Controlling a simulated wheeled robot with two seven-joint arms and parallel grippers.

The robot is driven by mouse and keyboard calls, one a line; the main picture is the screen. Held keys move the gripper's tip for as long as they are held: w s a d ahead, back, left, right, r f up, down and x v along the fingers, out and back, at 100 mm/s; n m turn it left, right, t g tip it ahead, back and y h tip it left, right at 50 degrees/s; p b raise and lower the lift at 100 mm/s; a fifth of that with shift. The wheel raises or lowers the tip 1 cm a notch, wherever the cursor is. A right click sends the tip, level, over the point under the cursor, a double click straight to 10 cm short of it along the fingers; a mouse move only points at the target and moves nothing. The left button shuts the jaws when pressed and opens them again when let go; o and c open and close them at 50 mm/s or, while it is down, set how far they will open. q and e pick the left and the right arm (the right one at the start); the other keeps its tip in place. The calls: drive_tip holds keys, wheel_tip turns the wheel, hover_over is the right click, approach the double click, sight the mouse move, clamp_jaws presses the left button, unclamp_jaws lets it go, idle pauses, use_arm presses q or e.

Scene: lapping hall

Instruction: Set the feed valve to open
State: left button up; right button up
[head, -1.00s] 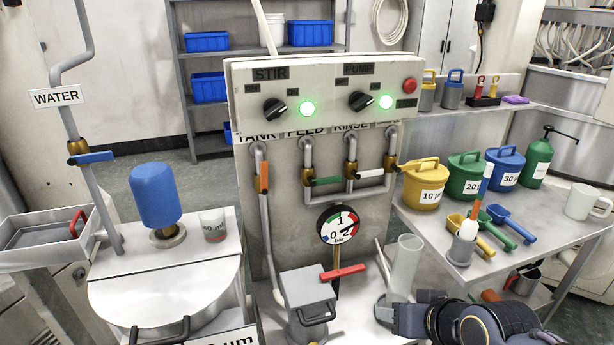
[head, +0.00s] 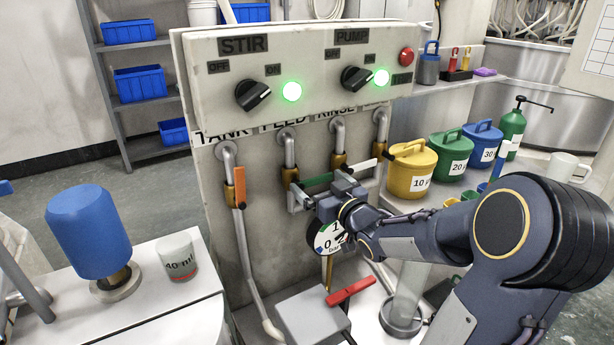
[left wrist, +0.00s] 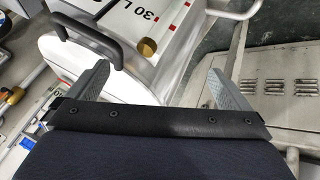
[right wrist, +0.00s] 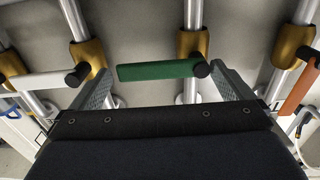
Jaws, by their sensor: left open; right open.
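The feed valve sits under the FEED label (head: 280,125) on the panel, a brass body with a green handle (head: 319,180). The handle lies roughly level, pointing right from the brass body in the head view. My right gripper (head: 318,194) is at this handle. In the right wrist view the green handle (right wrist: 158,71) lies crosswise between and just beyond the open fingers; whether they touch it I cannot tell. My left gripper (left wrist: 150,85) is open and empty, over a white vessel lid with a dark bar handle (left wrist: 95,35).
The gauge (head: 326,238) below is partly covered by my right arm. A red handle (head: 350,290) is lower down. Coloured tubs (head: 411,170) stand right.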

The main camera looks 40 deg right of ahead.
sight(317, 181)
drive_tip(key=w, duration=0.4)
drive_tip(key=shift+d, duration=0.2)
